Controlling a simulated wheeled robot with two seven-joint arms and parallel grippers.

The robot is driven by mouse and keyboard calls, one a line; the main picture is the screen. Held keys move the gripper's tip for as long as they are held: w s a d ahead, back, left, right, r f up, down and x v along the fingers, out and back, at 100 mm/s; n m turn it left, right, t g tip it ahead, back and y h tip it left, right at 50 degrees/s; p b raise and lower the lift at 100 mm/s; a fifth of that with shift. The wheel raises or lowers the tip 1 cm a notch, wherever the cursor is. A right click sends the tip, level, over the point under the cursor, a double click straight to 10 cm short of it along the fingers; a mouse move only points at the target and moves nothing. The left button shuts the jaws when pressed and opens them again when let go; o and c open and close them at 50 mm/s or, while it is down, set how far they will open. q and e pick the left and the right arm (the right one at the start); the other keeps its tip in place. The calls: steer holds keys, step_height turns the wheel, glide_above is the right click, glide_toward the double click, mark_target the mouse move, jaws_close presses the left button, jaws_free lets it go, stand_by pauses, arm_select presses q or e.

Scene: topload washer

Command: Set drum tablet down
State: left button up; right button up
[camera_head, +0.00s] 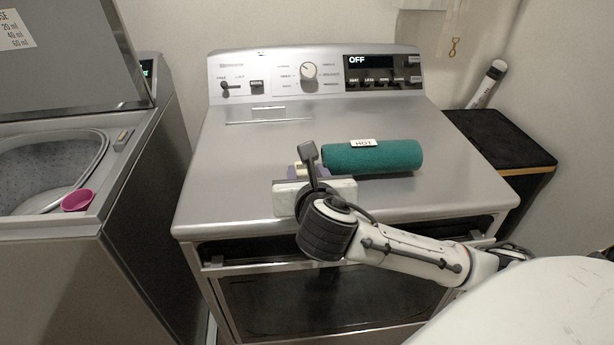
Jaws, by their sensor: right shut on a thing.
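A small purple and pale yellow piece, seemingly the drum tablet (322,172), shows at my right gripper, over the front part of the grey dryer top. It is mostly hidden behind the gripper. My right gripper (308,167) is shut on it. Whether the tablet touches the dryer top is hard to tell. The topload washer (125,187) stands at the left with its lid (65,65) up and its drum (40,160) open to view. My left gripper is not in view.
A green roll (400,157) labelled HOT lies on the dryer top (240,165), just right of and behind my right gripper. The dryer top's left side is clear. A pink cup (77,200) sits at the washer opening's front edge. A black-topped bin (500,140) stands at the right.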

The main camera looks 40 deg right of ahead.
steer(key=shift+f, duration=0.2)
steer(key=o, duration=0.7)
steer(key=shift+f, duration=0.1)
steer(key=shift+o, duration=0.2)
